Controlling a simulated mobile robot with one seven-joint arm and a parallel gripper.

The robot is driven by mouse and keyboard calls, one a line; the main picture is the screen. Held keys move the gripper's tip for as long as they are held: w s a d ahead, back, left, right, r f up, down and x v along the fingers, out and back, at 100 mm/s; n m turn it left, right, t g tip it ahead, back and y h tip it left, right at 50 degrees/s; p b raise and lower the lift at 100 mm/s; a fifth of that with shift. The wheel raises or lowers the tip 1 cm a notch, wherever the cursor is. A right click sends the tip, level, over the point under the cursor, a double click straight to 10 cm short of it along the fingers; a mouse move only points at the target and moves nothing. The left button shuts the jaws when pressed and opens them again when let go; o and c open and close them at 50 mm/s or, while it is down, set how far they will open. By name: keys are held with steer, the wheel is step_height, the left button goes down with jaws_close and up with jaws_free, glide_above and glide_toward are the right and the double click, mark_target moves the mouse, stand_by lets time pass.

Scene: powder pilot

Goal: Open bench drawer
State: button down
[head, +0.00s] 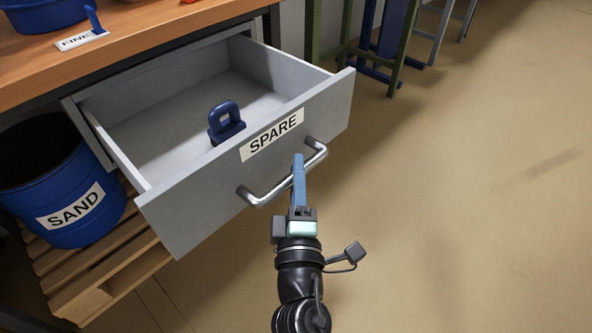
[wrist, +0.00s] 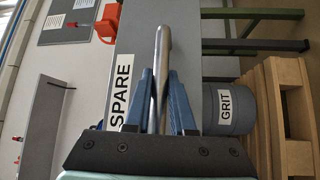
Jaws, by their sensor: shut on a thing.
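The bench drawer (head: 200,207) is grey, labelled SPARE, and stands pulled well out from under the wooden bench (head: 150,35) in the head view. Its metal bar handle (head: 258,197) runs across the front, and it also shows in the wrist view (wrist: 161,60). My gripper (head: 298,165) is at the handle, with its blue fingers on either side of the bar. In the wrist view my gripper (wrist: 161,100) is shut on the handle.
A blue drum labelled SAND (head: 75,215) stands on a wooden pallet (head: 110,290) left of the drawer. A grey container labelled GRIT (wrist: 228,108) shows in the wrist view. Green-legged furniture (head: 400,45) stands behind. The floor (head: 470,200) to the right is clear.

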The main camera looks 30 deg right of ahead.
steer(key=shift+s, duration=0.15)
steer(key=c, duration=0.8)
jaws_free()
steer(key=shift+o, duration=0.2)
steer(key=b+v, duration=0.4)
steer(key=v, duration=0.9)
steer(key=shift+d, duration=0.1)
